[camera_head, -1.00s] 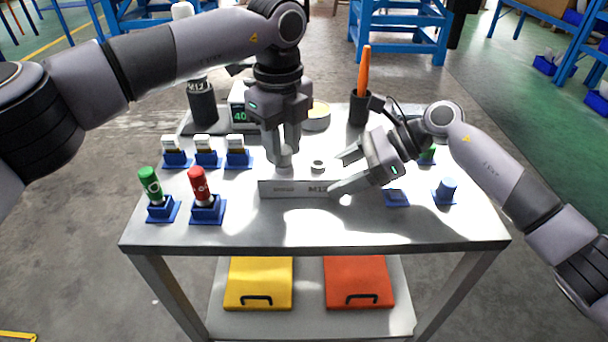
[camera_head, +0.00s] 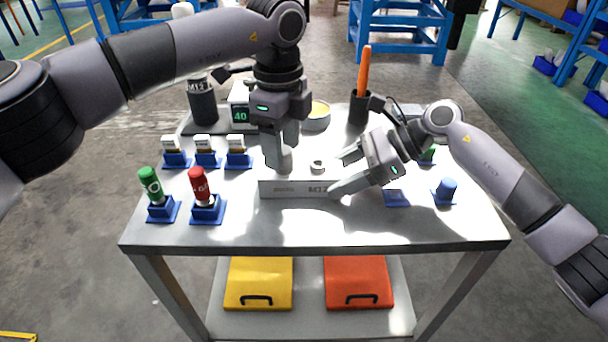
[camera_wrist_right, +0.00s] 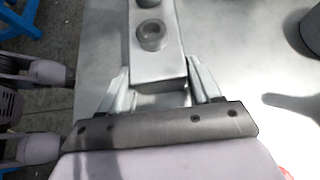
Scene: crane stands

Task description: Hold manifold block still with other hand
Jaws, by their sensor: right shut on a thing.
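The pale grey manifold block (camera_head: 292,188) lies on the table top, with dark lettering on its front face. An open ring-shaped port (camera_head: 318,166) shows on its top. My right gripper (camera_head: 341,175) is shut on the block's right end; in the right wrist view its fingers (camera_wrist_right: 160,88) lie on either side of the block (camera_wrist_right: 156,66). My left gripper (camera_head: 279,162) points down over the left part of the block, beside a small pale cylindrical part (camera_head: 286,158). Its fingers overlap in the view, so whether they grip that part is unclear.
Green (camera_head: 151,186) and red (camera_head: 200,186) cylinders stand in blue holders at the front left. Several small white-topped items (camera_head: 205,146) stand behind them. A dark cup (camera_head: 359,108) holds an orange-handled tool (camera_head: 364,72). A blue cylinder (camera_head: 446,187) stands at right. The table front is clear.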

